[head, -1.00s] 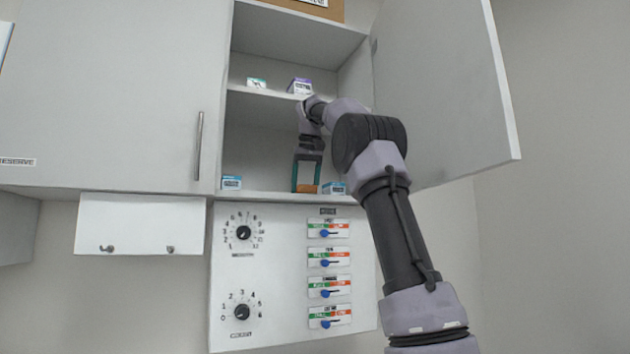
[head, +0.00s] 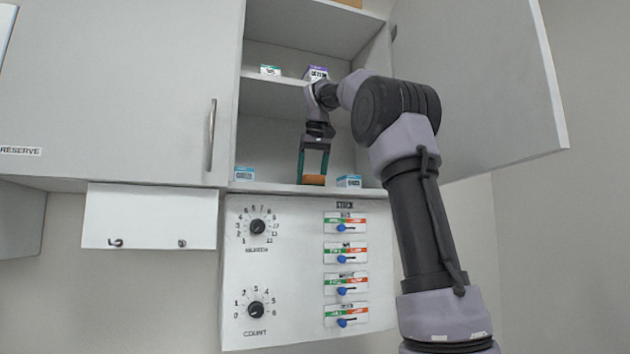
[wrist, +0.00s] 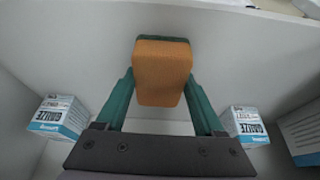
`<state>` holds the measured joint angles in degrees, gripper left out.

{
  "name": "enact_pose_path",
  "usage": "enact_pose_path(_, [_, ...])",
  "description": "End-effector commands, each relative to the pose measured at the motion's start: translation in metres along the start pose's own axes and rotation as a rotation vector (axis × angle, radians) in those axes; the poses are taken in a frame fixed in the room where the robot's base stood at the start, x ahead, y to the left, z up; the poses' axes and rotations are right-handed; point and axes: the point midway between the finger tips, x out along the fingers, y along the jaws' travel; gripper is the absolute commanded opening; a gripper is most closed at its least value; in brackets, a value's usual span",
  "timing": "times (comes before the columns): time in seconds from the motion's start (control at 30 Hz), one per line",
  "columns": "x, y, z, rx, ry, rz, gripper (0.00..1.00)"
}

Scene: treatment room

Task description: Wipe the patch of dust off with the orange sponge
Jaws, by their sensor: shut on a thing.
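The orange sponge (head: 313,180) is between the fingers of my gripper (head: 313,176), at the bottom shelf of the open cabinet. The wrist view shows the sponge (wrist: 162,72) filling the space between the two teal fingers of my gripper (wrist: 162,80), which is shut on it. A dark green layer shows on the sponge's far edge. I cannot tell whether the sponge touches the shelf. I see no patch of dust in either view; it may be hidden or too faint.
Gauze boxes stand left (head: 244,173) and right (head: 349,181) of the gripper on the bottom shelf (head: 275,187). Two small boxes sit on the shelf above. The open cabinet door (head: 480,80) is at right. A panel (head: 295,325) with dials and sliders is below.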

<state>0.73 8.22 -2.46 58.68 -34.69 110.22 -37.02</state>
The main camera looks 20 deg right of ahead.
Motion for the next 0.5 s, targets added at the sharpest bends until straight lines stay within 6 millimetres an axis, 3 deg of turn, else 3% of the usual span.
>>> enact_pose_path(0.5, [-0.01,0.004,0.032,0.006,-0.001,0.002,0.11])
